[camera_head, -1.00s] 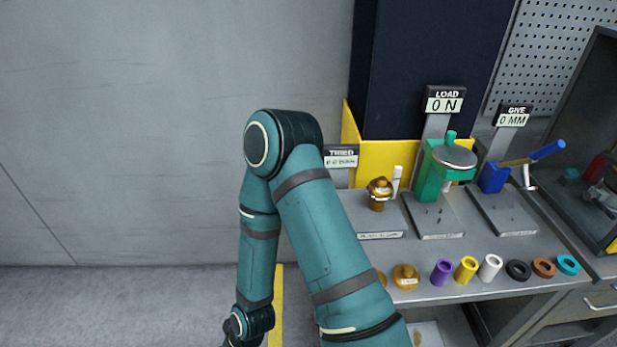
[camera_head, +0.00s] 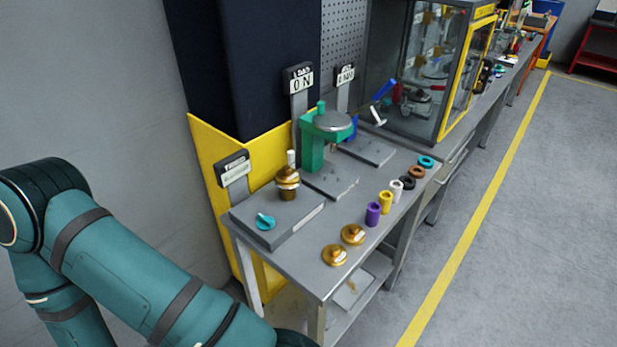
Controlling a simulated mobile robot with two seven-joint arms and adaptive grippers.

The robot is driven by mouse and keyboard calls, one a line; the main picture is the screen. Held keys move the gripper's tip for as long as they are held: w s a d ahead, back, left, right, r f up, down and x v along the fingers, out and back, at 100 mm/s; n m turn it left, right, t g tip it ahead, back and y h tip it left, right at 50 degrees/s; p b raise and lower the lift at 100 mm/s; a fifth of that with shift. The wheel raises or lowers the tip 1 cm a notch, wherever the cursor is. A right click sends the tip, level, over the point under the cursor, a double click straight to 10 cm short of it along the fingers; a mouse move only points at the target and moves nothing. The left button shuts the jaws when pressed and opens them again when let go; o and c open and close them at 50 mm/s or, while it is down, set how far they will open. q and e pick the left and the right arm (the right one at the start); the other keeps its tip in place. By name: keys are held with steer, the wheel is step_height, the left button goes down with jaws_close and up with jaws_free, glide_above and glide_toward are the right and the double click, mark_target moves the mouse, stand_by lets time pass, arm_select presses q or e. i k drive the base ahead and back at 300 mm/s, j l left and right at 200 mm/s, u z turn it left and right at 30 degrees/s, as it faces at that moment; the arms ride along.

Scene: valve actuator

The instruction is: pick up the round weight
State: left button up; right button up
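No thing in view is labelled as a weight, so I cannot tell for certain which one is the round weight. A round grey disc (camera_head: 333,121) lies flat on top of the green load stand (camera_head: 312,149). Two round brass pieces with knobs, one nearer (camera_head: 334,255) and one farther (camera_head: 353,235), rest apart on the near end of the bench. My teal arm fills the lower left, clear of these things. Neither gripper shows in the head view.
The grey bench (camera_head: 290,262) holds a brass fitting (camera_head: 288,184) on a block with a teal knob (camera_head: 265,221). Several coloured rings, including a purple one (camera_head: 373,214), line its front edge. A glass-sided cabinet (camera_head: 432,70) stands beyond. The floor (camera_head: 500,230) at right is clear.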

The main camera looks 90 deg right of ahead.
mark_target(287, 175)
steer(key=i+z, duration=0.1)
steer(key=z, duration=0.75)
steer(key=i+j+z, duration=0.1)
steer(key=z, duration=0.35)
steer(key=j+z, duration=0.15)
steer(key=z, duration=0.3)
steer(key=i+j+z, duration=0.1)
steer(key=z, duration=0.35)
steer(key=j+z, duration=0.15)
steer(key=z, duration=0.25)
steer(key=j+z, duration=0.15)
steer(key=z, duration=0.3)
